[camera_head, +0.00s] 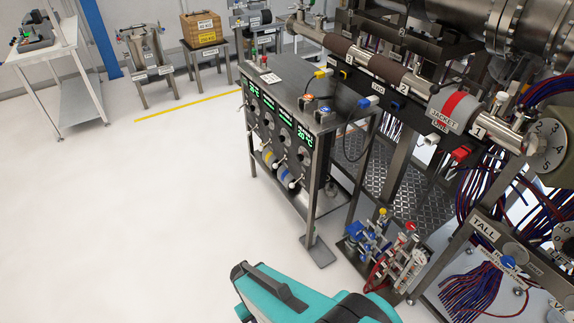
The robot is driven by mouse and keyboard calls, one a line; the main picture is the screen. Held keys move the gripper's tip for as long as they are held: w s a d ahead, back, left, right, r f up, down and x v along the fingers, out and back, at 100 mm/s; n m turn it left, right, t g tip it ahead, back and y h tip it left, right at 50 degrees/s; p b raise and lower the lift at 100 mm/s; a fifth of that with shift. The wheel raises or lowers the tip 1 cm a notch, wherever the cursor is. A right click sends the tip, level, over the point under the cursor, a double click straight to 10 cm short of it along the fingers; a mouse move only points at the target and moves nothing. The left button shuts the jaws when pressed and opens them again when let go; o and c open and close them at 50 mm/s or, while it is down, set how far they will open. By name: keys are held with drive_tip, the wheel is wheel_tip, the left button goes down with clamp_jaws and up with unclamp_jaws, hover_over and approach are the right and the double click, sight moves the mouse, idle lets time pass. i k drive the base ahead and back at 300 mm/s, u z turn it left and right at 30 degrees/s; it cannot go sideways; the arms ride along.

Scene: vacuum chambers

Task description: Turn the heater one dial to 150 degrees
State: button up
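A dark metal heater cabinet (316,92) stands in the middle of the head view. Its front, seen at a steep angle, carries several green displays (305,136) in a row. The rightmost seems to read about 20 °C; the rest are too small to read surely. Round dials (303,155) sit below the displays. I cannot tell which is the heater one dial or where its pointer stands. Part of my teal and black body or arm shows at the bottom, apart from the cabinet. My gripper's fingers are not in view.
White floor (130,220) is clear left of the cabinet. A steel tube with a jacket (452,108) runs above and right of it. A rack of coloured parts (385,245) stands at lower right, near cable bundles (485,290). A white table (60,55) is at far left.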

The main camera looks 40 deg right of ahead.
sight(300, 157)
drive_tip(key=z, duration=0.05)
drive_tip(key=k, duration=0.65)
drive_tip(key=u, duration=0.6)
drive_tip(key=i, duration=1.05)
drive_tip(key=u, duration=0.35)
